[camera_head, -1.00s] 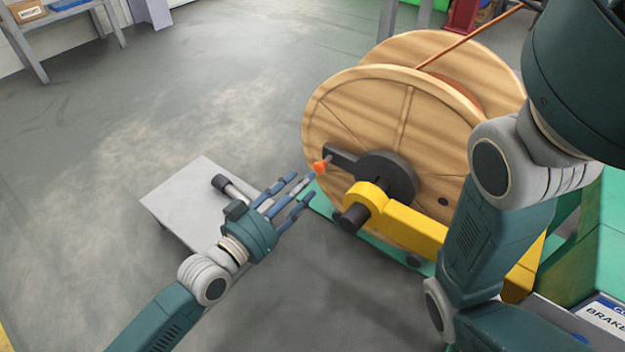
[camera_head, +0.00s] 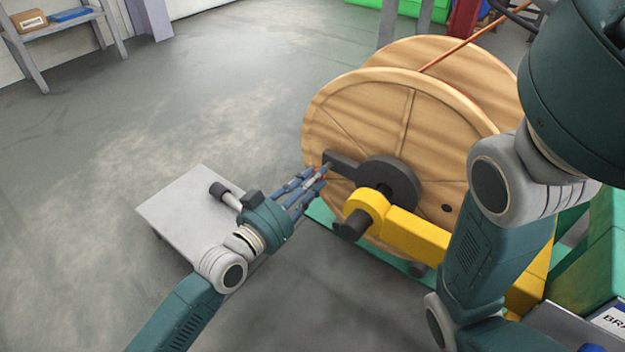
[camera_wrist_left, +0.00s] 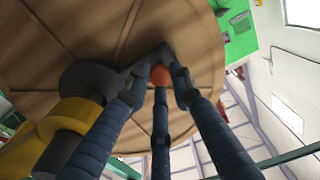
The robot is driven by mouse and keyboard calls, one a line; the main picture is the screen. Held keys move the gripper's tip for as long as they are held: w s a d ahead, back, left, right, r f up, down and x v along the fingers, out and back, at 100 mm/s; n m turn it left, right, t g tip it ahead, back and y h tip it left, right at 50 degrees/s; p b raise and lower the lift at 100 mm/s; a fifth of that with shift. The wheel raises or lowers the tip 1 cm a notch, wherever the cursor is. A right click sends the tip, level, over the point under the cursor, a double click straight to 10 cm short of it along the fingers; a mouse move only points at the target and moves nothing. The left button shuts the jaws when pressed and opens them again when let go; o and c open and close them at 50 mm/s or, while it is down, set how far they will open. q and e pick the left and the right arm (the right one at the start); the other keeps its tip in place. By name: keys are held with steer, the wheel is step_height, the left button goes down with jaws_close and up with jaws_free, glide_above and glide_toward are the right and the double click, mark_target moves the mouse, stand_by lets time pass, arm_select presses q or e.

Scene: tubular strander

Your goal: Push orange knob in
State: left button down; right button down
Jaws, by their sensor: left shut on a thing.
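The orange knob (camera_wrist_left: 160,75) is at the outer end of the dark crank arm (camera_head: 341,163) on the near face of the wooden reel (camera_head: 350,105). In the head view only slivers of orange show between my fingers. My left gripper (camera_head: 316,180) is shut on the knob, its fingers around it; the left wrist view shows the fingers (camera_wrist_left: 158,95) on either side of and below the knob. How far in the knob sits cannot be told. My right arm crosses the right of the head view, and its gripper is not in view.
A yellow bracket (camera_head: 415,235) with a dark shaft end (camera_head: 352,225) is right of and below my left gripper.

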arm_select(q)
steer(key=shift+p+x, duration=0.55)
steer(key=shift+x, duration=0.65)
steer(key=shift+w, duration=0.1)
steer(key=c, duration=1.8)
jaws_free()
steer(key=shift+o, duration=1.4)
steer(key=shift+d, duration=0.1)
